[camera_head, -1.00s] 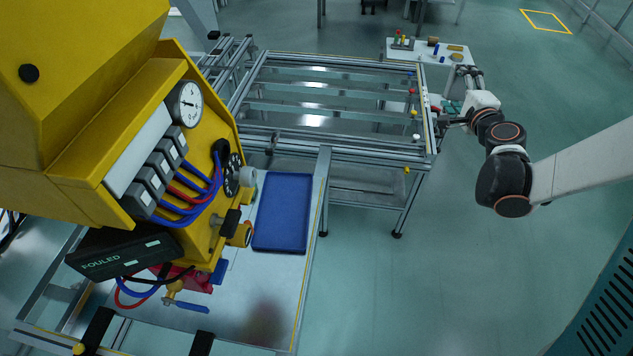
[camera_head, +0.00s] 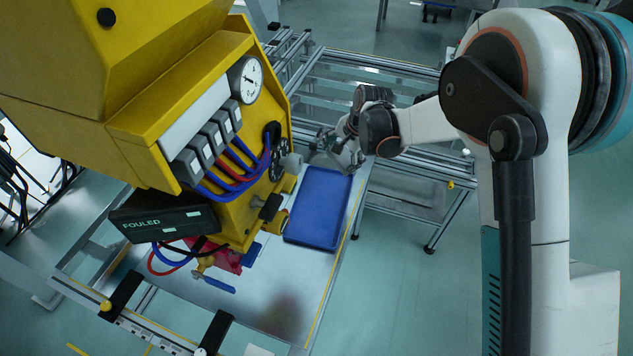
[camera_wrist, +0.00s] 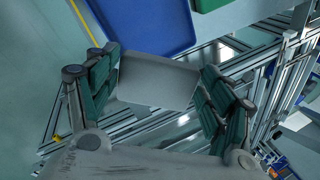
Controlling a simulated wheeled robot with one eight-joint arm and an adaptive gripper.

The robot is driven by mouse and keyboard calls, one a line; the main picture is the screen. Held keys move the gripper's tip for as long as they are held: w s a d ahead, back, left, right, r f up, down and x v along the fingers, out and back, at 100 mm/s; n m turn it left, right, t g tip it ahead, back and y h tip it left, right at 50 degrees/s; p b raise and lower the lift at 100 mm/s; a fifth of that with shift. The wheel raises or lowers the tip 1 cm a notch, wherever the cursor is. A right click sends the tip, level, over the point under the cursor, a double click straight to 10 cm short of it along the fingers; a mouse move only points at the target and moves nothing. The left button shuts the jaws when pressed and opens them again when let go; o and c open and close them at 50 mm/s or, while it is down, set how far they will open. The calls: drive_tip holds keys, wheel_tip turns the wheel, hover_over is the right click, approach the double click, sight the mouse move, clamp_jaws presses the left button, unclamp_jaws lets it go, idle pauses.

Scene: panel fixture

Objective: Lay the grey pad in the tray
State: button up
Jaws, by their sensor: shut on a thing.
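The blue tray (camera_head: 318,208) lies flat and empty on the metal bench, right of the yellow panel. It also shows at the top of the wrist view (camera_wrist: 145,22). My gripper (camera_wrist: 158,82) is shut on the grey pad (camera_wrist: 155,80), a flat light-grey piece held between the green-padded fingers. In the head view, my gripper (camera_head: 335,142) is at the tray's far end. The pad is hard to tell from the fingers there, and its height above the bench is unclear.
The yellow panel (camera_head: 225,130) with gauge, hoses and valves stands close left of the tray. A black box marked FOULED (camera_head: 165,217) hangs at its lower front. An aluminium frame (camera_head: 420,165) stands behind and right. Bare bench (camera_head: 270,285) lies in front of the tray.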

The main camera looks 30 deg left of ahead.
drive_tip(key=s+a+f+g+h, duration=0.1)
drive_tip(key=s+a+f+h, duration=0.35)
drive_tip(key=s, duration=0.35)
drive_tip(key=shift+y, duration=0.45)
drive_tip(key=shift+s+d+f+b, duration=0.15)
drive_tip(key=shift+f+b, duration=0.75)
drive_tip(key=shift+f, duration=1.05)
drive_tip(key=shift+d+f+b, duration=0.25)
drive_tip(key=shift+f+b, duration=0.65)
drive_tip(key=shift+f, duration=1)
drive_tip(key=o, duration=1)
drive_tip(key=shift+o, duration=0.2)
drive_tip(key=shift+r, duration=0.15)
wheel_tip(320, 180, up, 12)
